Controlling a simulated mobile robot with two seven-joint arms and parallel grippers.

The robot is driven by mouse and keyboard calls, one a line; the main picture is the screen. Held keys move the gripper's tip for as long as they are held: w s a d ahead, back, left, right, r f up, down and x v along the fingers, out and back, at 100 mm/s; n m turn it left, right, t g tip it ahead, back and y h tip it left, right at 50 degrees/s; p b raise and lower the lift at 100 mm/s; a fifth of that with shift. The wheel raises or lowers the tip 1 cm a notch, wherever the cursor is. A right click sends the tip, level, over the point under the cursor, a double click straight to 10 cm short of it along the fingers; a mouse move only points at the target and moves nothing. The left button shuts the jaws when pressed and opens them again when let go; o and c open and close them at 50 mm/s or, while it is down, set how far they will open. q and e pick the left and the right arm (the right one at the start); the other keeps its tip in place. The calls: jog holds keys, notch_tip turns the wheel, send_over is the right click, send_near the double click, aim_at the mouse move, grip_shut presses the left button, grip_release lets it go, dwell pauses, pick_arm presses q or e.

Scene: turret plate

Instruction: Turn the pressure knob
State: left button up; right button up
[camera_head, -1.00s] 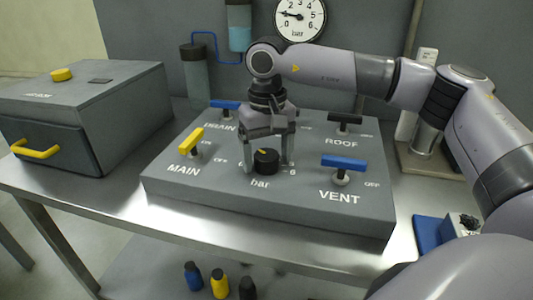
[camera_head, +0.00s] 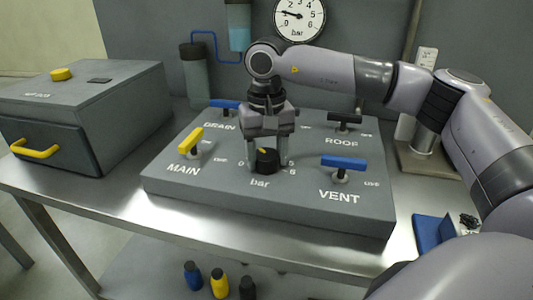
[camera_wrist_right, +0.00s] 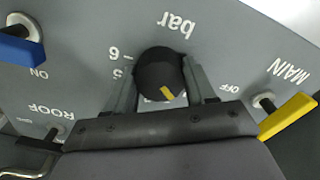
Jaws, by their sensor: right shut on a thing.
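The pressure knob (camera_head: 266,161) is a short black cylinder with a yellow pointer mark, at the front middle of the grey panel (camera_head: 330,214), above the word "bar". It also shows in the right wrist view (camera_wrist_right: 157,73), between the two fingers. My right gripper (camera_head: 268,160) points down over the panel and is shut on the knob, one finger on each side. The round gauge (camera_head: 299,17) on the back wall has its needle pointing left, near 1. My left gripper is not in view.
Around the knob stand the yellow MAIN handle (camera_head: 190,140), the blue VENT handle (camera_head: 343,161), the blue DRAIN handle (camera_head: 224,104) and the black ROOF handle (camera_head: 344,118). A grey box (camera_head: 130,94) with a yellow handle is at the left.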

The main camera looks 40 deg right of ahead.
aim_at(267, 153)
jog(key=m, duration=1)
dwell(0.5)
jog(key=shift+r, duration=0.1)
jog(key=o, duration=1)
jog(key=shift+o, duration=0.2)
notch_tip(267, 153, up, 7)
jog(key=shift+r, duration=0.1)
